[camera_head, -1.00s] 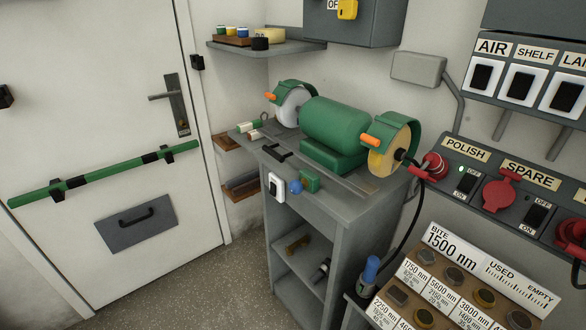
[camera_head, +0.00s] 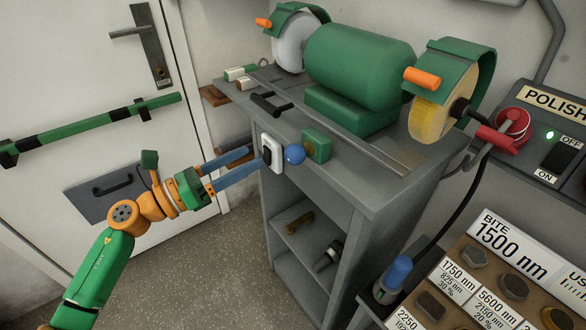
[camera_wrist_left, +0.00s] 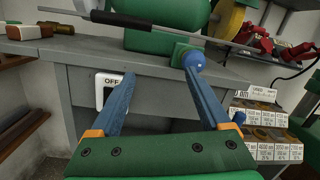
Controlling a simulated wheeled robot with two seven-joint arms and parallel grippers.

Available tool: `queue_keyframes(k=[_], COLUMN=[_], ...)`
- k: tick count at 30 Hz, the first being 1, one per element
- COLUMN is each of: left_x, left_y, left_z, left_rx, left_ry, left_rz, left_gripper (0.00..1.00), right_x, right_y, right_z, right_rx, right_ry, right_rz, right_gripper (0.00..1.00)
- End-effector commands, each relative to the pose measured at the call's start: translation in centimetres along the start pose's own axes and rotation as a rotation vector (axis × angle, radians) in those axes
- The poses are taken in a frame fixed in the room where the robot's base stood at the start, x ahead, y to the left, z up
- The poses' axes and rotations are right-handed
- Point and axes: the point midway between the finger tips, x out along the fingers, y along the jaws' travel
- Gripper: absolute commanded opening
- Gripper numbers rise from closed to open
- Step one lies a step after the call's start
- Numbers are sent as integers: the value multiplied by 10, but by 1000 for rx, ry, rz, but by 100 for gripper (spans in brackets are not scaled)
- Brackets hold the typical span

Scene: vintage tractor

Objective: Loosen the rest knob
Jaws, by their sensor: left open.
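A round blue knob (camera_head: 294,154) sits in front of a small green block (camera_head: 316,145) at the bench's front top edge. I take it to be the rest knob. My left gripper (camera_head: 256,159) reaches in from the left with its two blue fingers apart and nothing between them. Its tips are just left of the knob, near the white switch (camera_head: 267,152). In the left wrist view the knob (camera_wrist_left: 195,62) shows at the tip of the right-hand finger, outside the gap; I cannot tell whether they touch. My right gripper is not in view.
A green bench grinder (camera_head: 358,65) stands on the grey cabinet (camera_head: 352,185), with a grey wheel at left and a yellow wheel at right. A black handle (camera_head: 270,105) lies near the front edge. A box of bits (camera_head: 470,290) is at lower right.

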Motion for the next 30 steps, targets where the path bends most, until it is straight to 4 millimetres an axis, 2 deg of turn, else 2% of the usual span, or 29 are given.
queue_keyframes(k=[1,3,5,9,15,23,24,30], left_x=[0,1,6,34,66,70,70,70], left_y=[-18,-35,-42,-48,-51,-50,-50,-50], left_z=[-4,0,3,4,-4,-8,-8,-8], left_rx=[229,424,487,488,485,484,484,483], left_ry=[58,114,132,131,131,132,132,132], left_rz=[-79,-143,-165,-168,-165,-162,-162,-162], left_gripper=[80,80,80,80,80,80,78,24], right_x=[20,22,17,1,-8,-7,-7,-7], right_y=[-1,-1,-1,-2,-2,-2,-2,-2], right_z=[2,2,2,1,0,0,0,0], right_rx=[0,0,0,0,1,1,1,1], right_ry=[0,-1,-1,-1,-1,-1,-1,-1], right_rz=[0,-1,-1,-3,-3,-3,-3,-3], right_gripper=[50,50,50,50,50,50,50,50])
